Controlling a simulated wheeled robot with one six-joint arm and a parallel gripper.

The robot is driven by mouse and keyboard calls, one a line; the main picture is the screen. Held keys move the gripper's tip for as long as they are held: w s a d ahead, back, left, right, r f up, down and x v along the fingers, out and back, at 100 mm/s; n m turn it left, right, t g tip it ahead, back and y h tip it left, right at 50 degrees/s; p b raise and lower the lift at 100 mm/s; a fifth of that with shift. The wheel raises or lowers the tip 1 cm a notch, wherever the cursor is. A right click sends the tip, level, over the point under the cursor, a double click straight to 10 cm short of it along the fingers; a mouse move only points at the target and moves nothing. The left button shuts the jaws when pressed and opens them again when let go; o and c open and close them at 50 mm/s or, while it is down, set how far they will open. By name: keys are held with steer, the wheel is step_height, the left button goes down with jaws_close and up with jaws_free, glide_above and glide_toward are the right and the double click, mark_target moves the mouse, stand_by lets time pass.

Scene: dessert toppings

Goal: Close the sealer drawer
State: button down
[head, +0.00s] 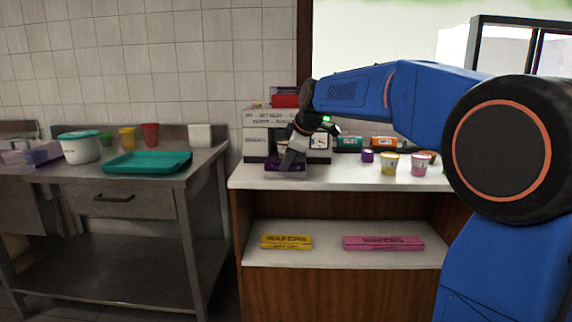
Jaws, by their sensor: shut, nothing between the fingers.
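The sealer (257,141) is a boxy white and dark machine at the back left of the white counter. Its purple drawer (276,170) shows low at the front, partly hidden by my gripper. I cannot tell how far the drawer stands out. My gripper (287,161) is shut and empty, pointing down at the front of the sealer, at or just in front of the drawer. Whether it touches the drawer is unclear.
Yellow (286,241) and pink (383,243) wafer boxes lie on the shelf below. A steel table at left holds a teal tray (147,162).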

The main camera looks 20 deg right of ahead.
steer(key=w+d, duration=0.1)
steer(key=w, duration=0.4)
steer(key=w+d, duration=0.2)
steer(key=w, duration=0.3)
steer(key=w+d, duration=0.1)
steer(key=w, duration=0.4)
steer(key=shift+d, duration=0.4)
steer(key=shift+w+d, duration=0.2)
steer(key=shift+w, duration=0.35)
steer(key=shift+w+r, duration=0.1)
steer(key=shift+w, duration=0.05)
